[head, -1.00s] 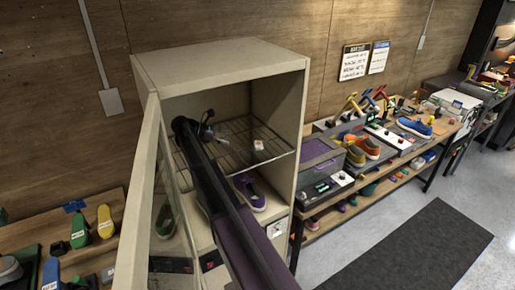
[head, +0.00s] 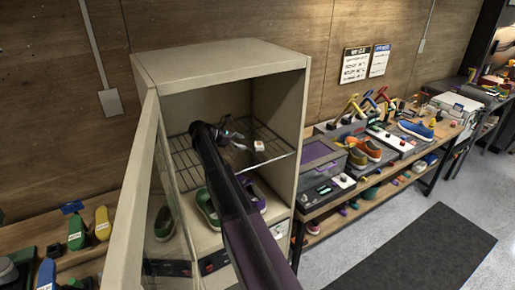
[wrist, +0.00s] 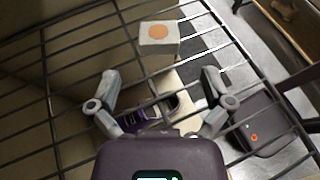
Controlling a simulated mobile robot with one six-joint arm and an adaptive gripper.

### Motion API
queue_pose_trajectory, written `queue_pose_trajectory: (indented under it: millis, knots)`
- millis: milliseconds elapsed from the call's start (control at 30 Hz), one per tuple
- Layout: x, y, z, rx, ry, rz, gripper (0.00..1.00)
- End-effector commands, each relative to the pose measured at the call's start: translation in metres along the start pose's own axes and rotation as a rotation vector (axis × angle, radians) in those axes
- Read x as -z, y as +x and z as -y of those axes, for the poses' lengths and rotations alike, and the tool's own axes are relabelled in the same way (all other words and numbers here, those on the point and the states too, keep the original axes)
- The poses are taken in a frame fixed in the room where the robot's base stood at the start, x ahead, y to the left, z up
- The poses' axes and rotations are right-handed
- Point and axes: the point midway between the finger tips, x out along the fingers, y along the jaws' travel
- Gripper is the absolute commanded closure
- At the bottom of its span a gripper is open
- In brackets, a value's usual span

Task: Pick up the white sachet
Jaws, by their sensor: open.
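The white sachet (head: 259,145) lies on the wire shelf inside the beige cabinet, toward its right side. In the wrist view the sachet (wrist: 159,38) shows as a small pale block with an orange round mark, ahead of the fingers. My gripper (head: 238,137) is inside the cabinet over the wire shelf, just left of the sachet. In the wrist view my gripper (wrist: 160,84) has its two grey fingers spread wide with nothing between them, apart from the sachet.
The wire shelf (head: 187,160) spans the cabinet (head: 220,60), whose door (head: 140,190) stands open at the left. A green shoe (head: 207,208) and a purple shoe (head: 253,194) sit below the shelf. A workbench with shoes and tools stands to the right.

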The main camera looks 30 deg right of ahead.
Motion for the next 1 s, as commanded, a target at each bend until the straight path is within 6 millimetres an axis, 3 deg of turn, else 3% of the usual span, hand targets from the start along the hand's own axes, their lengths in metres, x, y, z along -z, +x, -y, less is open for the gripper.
queue_pose_trajectory:
  millis: [500, 1000]
  knots:
    - [0.001, 0.049, -0.001, 0.001, 0.000, 0.000, 0.00]
    - [-0.001, 0.052, -0.002, 0.002, 0.001, 0.000, 0.00]
